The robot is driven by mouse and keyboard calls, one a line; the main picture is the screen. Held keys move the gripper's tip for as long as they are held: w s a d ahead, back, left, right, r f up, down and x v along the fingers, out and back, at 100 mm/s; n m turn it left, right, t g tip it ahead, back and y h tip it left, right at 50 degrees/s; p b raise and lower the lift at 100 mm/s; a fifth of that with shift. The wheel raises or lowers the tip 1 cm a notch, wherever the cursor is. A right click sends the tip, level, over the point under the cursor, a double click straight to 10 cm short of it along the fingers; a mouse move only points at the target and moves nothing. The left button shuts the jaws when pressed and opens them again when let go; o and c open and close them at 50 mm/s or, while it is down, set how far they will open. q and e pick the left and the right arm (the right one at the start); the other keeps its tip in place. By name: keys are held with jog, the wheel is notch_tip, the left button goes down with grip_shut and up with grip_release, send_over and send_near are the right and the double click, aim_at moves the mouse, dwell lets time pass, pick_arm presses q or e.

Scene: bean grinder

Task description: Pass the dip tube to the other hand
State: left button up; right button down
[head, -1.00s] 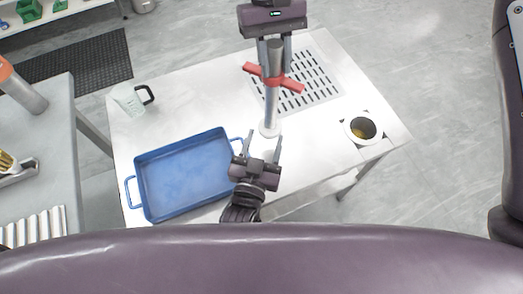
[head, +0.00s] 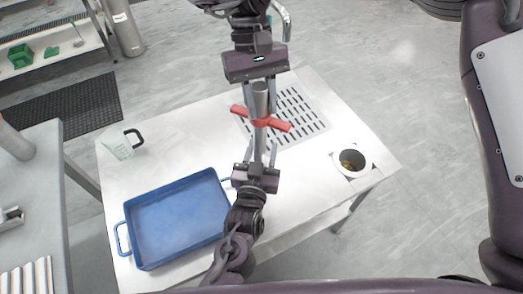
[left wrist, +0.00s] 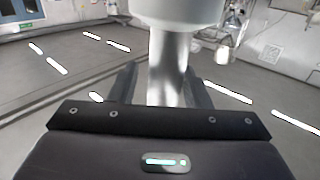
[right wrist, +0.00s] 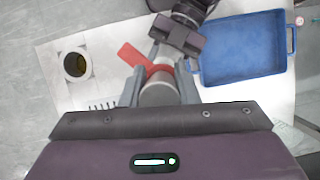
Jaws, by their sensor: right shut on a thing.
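The dip tube is a silver rod (head: 260,143) with a red crossbar (head: 284,126), held roughly upright above the table. My right gripper (head: 260,108) is shut on its upper part, near the crossbar. The rod (right wrist: 158,93) also shows between the fingers in the right wrist view. My left gripper (head: 261,152) is at the lower part of the tube, with one finger on each side and gaps beside the rod. In the left wrist view, the shiny rod (left wrist: 168,70) stands between the open fingers, below a wide pale piece (left wrist: 185,12). The tube's lower end is hidden in the head view.
A blue tray (head: 180,222) lies on the white table (head: 215,155), left of my left gripper. A clear jug (head: 118,146) stands at the back left. A slotted grate (head: 305,118) and a round container (head: 351,161) are at the right.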

pick_arm(q)
jog(key=shift+d, duration=0.1)
grip_shut()
jog(key=shift+r, duration=0.1)
pick_arm(e)
jog(key=c, duration=1)
grip_release()
jog(key=shift+c, duration=0.2)
jog(key=shift+w, duration=0.1)
